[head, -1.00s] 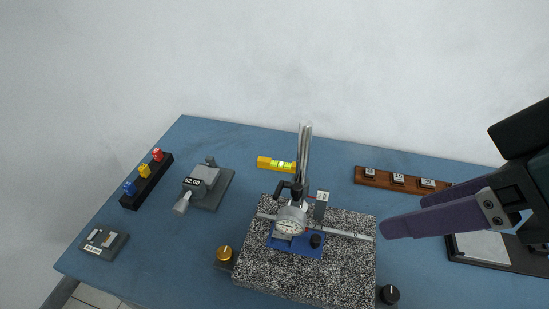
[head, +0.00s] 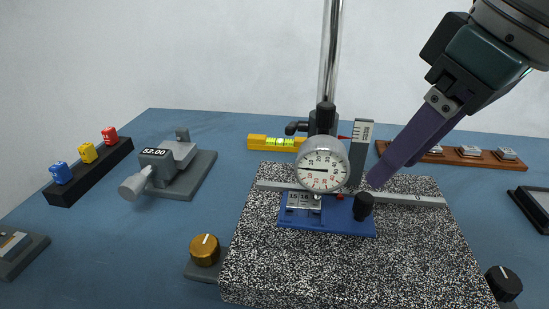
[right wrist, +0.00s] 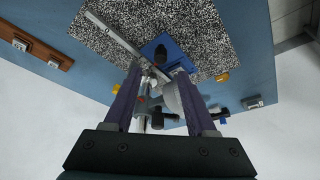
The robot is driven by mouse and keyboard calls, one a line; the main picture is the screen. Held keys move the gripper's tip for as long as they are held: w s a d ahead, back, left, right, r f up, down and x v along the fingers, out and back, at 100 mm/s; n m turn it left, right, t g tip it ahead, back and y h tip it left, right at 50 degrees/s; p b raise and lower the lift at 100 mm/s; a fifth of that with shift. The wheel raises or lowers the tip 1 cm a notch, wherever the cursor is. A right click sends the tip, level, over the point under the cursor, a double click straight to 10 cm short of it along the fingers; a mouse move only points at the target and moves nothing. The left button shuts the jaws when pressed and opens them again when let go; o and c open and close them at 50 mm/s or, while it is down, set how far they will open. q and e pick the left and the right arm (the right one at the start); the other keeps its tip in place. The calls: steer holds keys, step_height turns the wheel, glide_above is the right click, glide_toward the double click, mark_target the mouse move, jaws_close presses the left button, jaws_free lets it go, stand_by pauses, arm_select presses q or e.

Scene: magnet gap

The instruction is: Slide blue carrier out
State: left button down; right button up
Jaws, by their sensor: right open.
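The blue carrier (head: 340,222) lies on the speckled granite plate (head: 290,262), along the front of a steel rail (head: 418,199). It bears small metal blocks (head: 303,200) at its left and a black knob (head: 363,206) at its right. The dial gauge (head: 322,168) stands over it. My right gripper (head: 376,184) is open, its purple fingertips just above and beside the knob; I cannot tell whether they touch it. In the right wrist view, the fingers (right wrist: 158,70) point toward the blue carrier (right wrist: 160,46). My left gripper is not in view.
The gauge's post (head: 331,60) and an upright grey labelled block (head: 359,145) stand close behind the carrier. A brass knob (head: 205,250) is at the plate's front left, another black knob (head: 503,283) at the front right. The granite in front of the carrier is clear.

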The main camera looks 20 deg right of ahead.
mark_target(365, 197)
steer(key=b+x, duration=0.2)
steer(key=x, duration=0.6)
steer(key=shift+c, duration=0.4)
steer(key=c, duration=0.8)
jaws_close()
